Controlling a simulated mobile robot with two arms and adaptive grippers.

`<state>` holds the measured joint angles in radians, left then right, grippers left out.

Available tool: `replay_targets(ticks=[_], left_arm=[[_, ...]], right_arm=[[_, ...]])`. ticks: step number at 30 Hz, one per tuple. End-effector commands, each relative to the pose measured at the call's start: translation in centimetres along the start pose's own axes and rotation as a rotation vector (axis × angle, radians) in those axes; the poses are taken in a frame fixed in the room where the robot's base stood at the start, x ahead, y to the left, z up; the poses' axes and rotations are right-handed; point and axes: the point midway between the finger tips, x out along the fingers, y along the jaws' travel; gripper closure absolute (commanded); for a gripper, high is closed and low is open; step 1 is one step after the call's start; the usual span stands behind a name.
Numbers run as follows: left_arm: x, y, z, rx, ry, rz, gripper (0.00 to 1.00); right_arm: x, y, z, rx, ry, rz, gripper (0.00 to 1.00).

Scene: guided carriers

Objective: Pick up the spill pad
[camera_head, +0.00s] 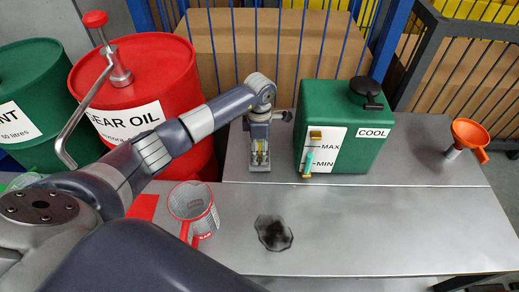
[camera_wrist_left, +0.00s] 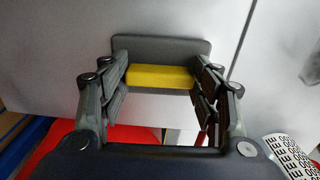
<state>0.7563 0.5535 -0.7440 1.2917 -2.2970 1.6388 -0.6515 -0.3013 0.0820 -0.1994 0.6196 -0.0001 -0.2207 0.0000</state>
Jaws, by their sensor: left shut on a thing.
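The spill pad shows in the left wrist view as a flat grey plate (camera_wrist_left: 165,48) with a yellow block-shaped grip (camera_wrist_left: 160,77). My left gripper (camera_wrist_left: 159,84) is shut on the yellow grip, with one finger on each side. In the head view my left gripper (camera_head: 260,150) points down at the back part of the metal table, left of the green tank. The pad (camera_head: 259,167) is mostly hidden under the fingers there; I cannot tell whether it touches the table. My right gripper is not in view.
A dark spill (camera_head: 274,233) lies on the metal table (camera_head: 350,245). A clear red-trimmed jug (camera_head: 194,208) stands left of it. The green coolant tank (camera_head: 345,125) is close right of my gripper. An orange funnel (camera_head: 468,136) is far right; a red oil drum (camera_head: 140,85) stands left.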

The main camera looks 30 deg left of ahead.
Motion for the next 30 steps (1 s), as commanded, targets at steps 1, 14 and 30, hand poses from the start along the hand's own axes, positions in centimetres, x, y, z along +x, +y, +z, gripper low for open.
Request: replay_targets(ticks=[1,14,30], left_arm=[[-0.8,0.1,0.0,0.0,-0.001,0.003,0.67],[-4.1,-3.9,0.9,0.005,0.001,0.0,0.67],[-4.7,-14.0,3.4,0.002,-0.002,0.001,0.67]], right_arm=[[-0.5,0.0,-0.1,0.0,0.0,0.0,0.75],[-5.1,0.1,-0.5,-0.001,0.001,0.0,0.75],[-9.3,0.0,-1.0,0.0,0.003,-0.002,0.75]])
